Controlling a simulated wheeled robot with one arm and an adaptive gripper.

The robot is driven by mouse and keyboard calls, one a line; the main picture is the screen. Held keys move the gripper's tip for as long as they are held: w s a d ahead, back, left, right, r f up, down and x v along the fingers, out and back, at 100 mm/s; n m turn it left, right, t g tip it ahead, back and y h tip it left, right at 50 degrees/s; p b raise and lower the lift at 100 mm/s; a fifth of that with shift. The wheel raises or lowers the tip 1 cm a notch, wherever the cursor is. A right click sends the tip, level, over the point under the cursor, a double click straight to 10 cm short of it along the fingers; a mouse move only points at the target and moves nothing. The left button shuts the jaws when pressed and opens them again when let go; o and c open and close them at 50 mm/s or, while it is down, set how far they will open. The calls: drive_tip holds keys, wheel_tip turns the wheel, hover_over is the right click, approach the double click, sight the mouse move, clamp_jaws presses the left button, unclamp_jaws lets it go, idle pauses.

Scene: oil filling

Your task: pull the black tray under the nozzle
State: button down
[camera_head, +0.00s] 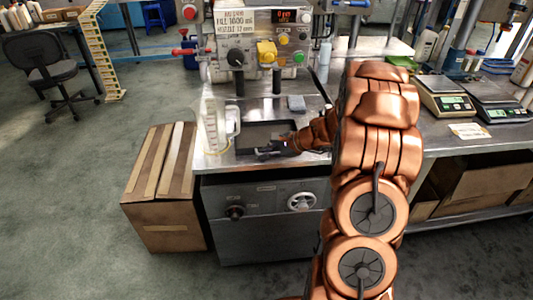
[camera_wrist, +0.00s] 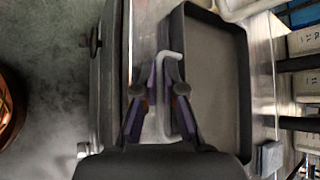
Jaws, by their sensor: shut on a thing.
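The black tray (camera_head: 259,135) lies flat on the metal bench top under the filling machine, near the front edge. In the wrist view the tray (camera_wrist: 217,90) is empty, with a low rim and a pale grey handle (camera_wrist: 165,110) on its near side. My gripper (camera_head: 270,152) is at the tray's front side. In the wrist view my gripper (camera_wrist: 166,75) has its two fingers closed around the handle bar. Two dark vertical tubes (camera_head: 277,82) hang from the machine behind the tray; I cannot tell which is the nozzle. My arm hides the tray's right part.
A clear measuring jug (camera_head: 214,125) stands close to the tray's left side. A small grey block (camera_head: 296,103) lies behind it. A cardboard box (camera_head: 162,185) stands on the floor left of the bench. Scales (camera_head: 445,97) stand at the right. The floor in front is clear.

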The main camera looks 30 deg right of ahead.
drive_tip(key=c, duration=1.2)
unclamp_jaws()
drive_tip(key=v, duration=1.2)
